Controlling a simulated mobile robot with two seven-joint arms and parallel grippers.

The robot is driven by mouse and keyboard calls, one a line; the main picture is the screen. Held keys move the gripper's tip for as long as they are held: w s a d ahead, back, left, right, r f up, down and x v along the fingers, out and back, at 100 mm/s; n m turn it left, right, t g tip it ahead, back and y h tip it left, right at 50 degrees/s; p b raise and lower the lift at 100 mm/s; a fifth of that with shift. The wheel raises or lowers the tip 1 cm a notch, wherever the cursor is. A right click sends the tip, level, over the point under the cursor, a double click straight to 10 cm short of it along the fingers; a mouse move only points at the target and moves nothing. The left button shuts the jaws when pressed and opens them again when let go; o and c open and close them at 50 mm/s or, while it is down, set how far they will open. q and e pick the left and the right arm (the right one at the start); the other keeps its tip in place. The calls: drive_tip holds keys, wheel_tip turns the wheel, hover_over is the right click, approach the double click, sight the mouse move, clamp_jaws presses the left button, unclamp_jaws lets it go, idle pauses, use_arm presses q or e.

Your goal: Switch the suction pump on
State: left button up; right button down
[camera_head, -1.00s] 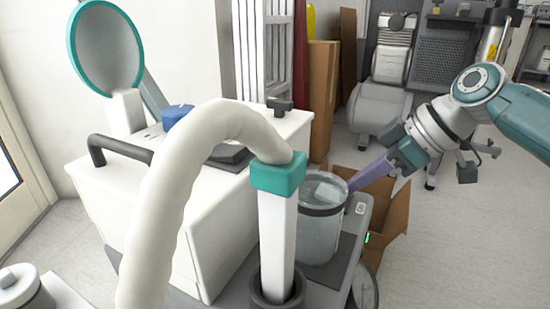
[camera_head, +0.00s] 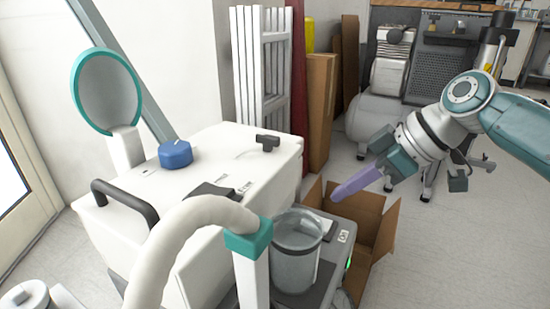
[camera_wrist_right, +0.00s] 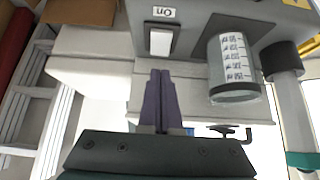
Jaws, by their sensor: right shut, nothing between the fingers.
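The suction pump is a white cabinet (camera_head: 235,165) with a grey base unit, a clear jar (camera_head: 297,250) and a thick white hose (camera_head: 185,225) with a teal collar. The base's top panel has a white rocker switch beside an "On" label (camera_head: 343,236). The wrist view shows the switch (camera_wrist_right: 160,41) clearly, with its label (camera_wrist_right: 163,12). A small green light (camera_head: 349,262) glows on the base's side. My right gripper (camera_head: 335,197) has its purple fingers shut and empty. It is just above the switch panel, apart from it. My left gripper is not in view.
An open cardboard box (camera_head: 375,225) stands on the floor right behind the base. A grey compressor (camera_head: 385,110) is farther back. A white folded ladder (camera_head: 262,70) and cardboard panels (camera_head: 320,105) lean by the wall.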

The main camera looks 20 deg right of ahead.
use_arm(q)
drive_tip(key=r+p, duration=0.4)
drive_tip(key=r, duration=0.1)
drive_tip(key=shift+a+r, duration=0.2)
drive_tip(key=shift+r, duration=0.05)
use_arm(e)
drive_tip(key=s+d+r, duration=0.5)
drive_tip(key=shift+s+r, duration=0.35)
drive_tip(key=shift+s, duration=0.05)
